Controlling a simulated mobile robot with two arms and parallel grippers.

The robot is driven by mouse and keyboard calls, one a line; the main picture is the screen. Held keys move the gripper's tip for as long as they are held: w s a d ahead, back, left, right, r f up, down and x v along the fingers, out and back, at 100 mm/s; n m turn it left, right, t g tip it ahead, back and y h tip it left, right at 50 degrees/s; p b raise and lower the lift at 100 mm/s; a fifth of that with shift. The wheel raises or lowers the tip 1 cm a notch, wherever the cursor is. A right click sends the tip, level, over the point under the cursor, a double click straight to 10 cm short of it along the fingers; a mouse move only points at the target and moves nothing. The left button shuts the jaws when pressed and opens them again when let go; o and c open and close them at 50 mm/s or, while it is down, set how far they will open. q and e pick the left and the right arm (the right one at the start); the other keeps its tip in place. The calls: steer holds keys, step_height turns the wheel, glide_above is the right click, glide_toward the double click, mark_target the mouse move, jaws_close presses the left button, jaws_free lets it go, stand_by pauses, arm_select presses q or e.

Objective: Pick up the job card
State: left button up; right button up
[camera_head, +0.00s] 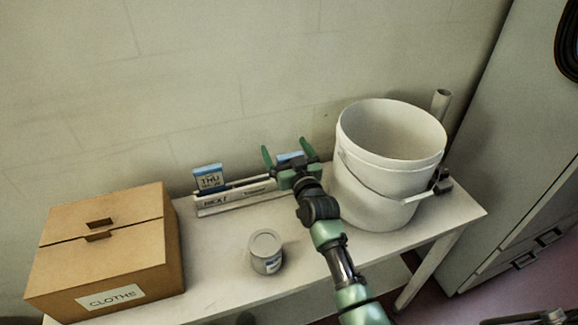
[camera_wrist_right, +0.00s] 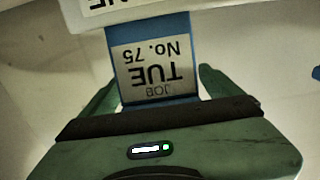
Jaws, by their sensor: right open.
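A job card (camera_wrist_right: 152,68) with a blue edge, reading "JOB TUE No. 75", shows upside down in the right wrist view. It lies between the fingers of my right gripper (camera_wrist_right: 155,88), which are open; I cannot tell whether they touch it. In the head view only a bit of this card's blue top (camera_head: 289,156) shows behind my right gripper (camera_head: 285,152). Another job card (camera_head: 208,180), reading "THU", stands in the left end of a white rack (camera_head: 235,201) marked "NEXT" on its left part. My left gripper is not in view.
A white bucket (camera_head: 375,185) stands close right of my right arm. A small can (camera_head: 266,252) sits in front of the rack. A cardboard box (camera_head: 105,250) labelled "CLOTHS" is at the left of the white table (camera_head: 215,270). A wall is behind.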

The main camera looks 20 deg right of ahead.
steer(key=c, duration=1.3)
steer(key=shift+c, duration=1.3)
step_height(320, 180, up, 28)
